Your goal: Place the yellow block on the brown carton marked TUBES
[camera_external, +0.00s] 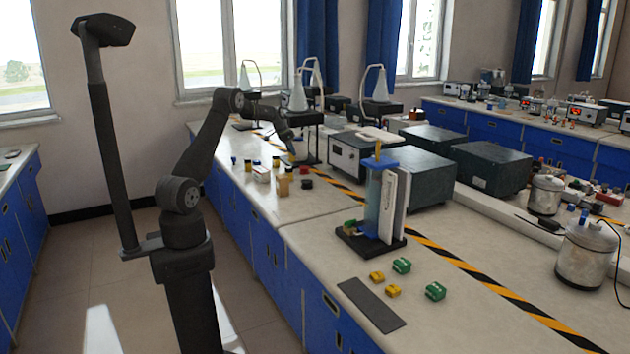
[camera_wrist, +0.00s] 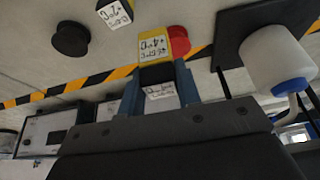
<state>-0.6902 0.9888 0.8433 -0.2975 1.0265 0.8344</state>
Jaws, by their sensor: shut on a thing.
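My gripper (camera_wrist: 160,82) is shut on a yellow block (camera_wrist: 153,46) with white labels in the wrist view. The block's lit face shows past the fingertips, and a shaded labelled face lies between the fingers. In the external view my gripper (camera_external: 291,154) is over the far left bench, among small items; the held block is too small there to make out surely. A small tan-brown carton (camera_external: 283,187) stands on the bench just below my gripper; its marking cannot be read. I cannot make the carton out in the wrist view.
A white box (camera_external: 261,174) stands left of the carton, and black items (camera_external: 306,184) stand right of it. A red round thing (camera_wrist: 179,40) shows behind the yellow block. A black round thing (camera_wrist: 70,38) and a labelled dark block (camera_wrist: 115,13) are nearby. A grey instrument (camera_external: 352,154) stands to the right.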

